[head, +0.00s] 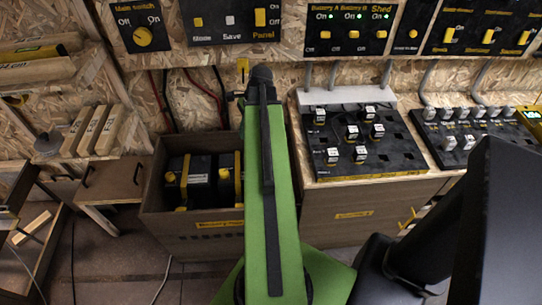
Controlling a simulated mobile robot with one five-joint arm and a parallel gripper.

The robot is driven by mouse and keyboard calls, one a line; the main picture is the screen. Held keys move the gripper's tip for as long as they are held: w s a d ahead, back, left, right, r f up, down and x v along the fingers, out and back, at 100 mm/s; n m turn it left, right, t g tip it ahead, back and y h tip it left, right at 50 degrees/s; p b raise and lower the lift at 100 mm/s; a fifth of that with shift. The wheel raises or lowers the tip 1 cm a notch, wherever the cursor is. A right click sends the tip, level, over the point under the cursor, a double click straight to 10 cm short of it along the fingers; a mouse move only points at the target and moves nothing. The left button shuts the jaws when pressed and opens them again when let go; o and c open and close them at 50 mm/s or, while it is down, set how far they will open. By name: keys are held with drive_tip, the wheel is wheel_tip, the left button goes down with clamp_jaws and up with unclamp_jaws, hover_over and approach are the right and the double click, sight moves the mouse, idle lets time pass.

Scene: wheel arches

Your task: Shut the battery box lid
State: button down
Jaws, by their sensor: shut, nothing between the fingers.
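The battery box (190,240) is a brown wooden box with a yellow label on its front, left of centre in the head view. It is open at the top, and black and yellow batteries (196,178) show inside. I cannot make out its lid clearly. My green arm link (285,190) rises in front of the box and hides its right part. My gripper cannot be made out; the far end of the arm is hidden behind this link or merges with dark parts.
Right of the box stands a wooden cabinet topped by a black switch board (355,140), with another black board (470,135) beyond it. Switch panels (350,28) line the wall above. Cables run down the wall behind the box.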

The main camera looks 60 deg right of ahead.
drive_tip(key=s+d+f+m+t+b, duration=0.1)
drive_tip(key=s+d+f+m+b, duration=0.15)
drive_tip(key=s+d+m, duration=0.6)
drive_tip(key=shift+n, duration=0.85)
drive_tip(key=b+x, duration=0.2)
drive_tip(key=x, duration=0.1)
drive_tip(key=s+b+x, duration=0.1)
drive_tip(key=b+x, duration=0.2)
drive_tip(key=s+b+x, duration=0.1)
drive_tip(key=b+x, duration=0.1)
drive_tip(key=b, duration=0.1)
drive_tip(key=shift+w+d+f, duration=0.15)
drive_tip(key=shift+d+f, duration=0.1)
drive_tip(key=shift+f, duration=0.5)
drive_tip(key=shift+w+a+f+b, duration=0.1)
drive_tip(key=shift+w+f+b, duration=0.15)
drive_tip(key=shift+b, duration=0.2)
drive_tip(key=shift+r, duration=0.1)
